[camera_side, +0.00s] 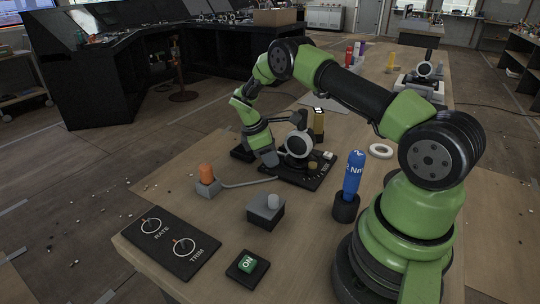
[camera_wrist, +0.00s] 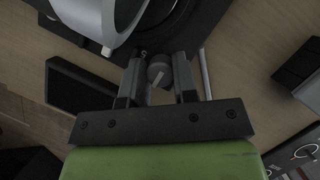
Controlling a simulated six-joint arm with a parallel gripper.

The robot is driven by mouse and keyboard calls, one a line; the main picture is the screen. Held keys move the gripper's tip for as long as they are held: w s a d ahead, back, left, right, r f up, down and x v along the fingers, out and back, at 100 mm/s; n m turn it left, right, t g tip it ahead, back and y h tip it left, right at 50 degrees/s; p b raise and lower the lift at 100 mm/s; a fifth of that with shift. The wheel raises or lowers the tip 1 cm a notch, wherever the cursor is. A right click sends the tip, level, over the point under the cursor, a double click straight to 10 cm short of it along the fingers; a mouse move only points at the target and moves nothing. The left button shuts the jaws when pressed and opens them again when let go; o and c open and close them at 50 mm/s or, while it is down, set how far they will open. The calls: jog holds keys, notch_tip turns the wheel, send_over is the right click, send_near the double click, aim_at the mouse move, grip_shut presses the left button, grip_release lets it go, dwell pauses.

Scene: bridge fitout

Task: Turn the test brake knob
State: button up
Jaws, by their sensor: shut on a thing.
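My gripper (camera_side: 269,157) reaches down at the left part of a black panel (camera_side: 309,182) on the bench. In the wrist view my gripper (camera_wrist: 160,80) has its two fingers on either side of a small round dark-grey knob (camera_wrist: 159,72), shut on it. The knob has a pale pointer line, slanting in that view. A small white mark like a 5 shows on the panel beside it. In the side view the knob is hidden by my gripper. A round white-faced unit (camera_side: 299,144) stands on the same panel close by.
An orange-topped block (camera_side: 206,178) with a grey rod lies front left of the panel. Nearby are a grey box (camera_side: 265,211), a green ON button (camera_side: 247,265), a RATE and TRIM plate (camera_side: 172,240), a blue bottle (camera_side: 353,175) and a white ring (camera_side: 381,151).

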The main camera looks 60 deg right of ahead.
jog(key=m, duration=0.2)
jog(key=m+y, duration=0.1)
jog(key=m, duration=0.1)
jog(key=shift+w+m+g+y, duration=0.1)
jog(key=shift+m+g+y, duration=0.2)
jog(key=shift+d+m+y, duration=0.1)
jog(key=shift+m+y, duration=0.7)
jog(key=shift+m, duration=1.2)
jog(key=o, duration=0.8)
jog(key=shift+o, duration=0.7)
jog(key=shift+d, duration=0.1)
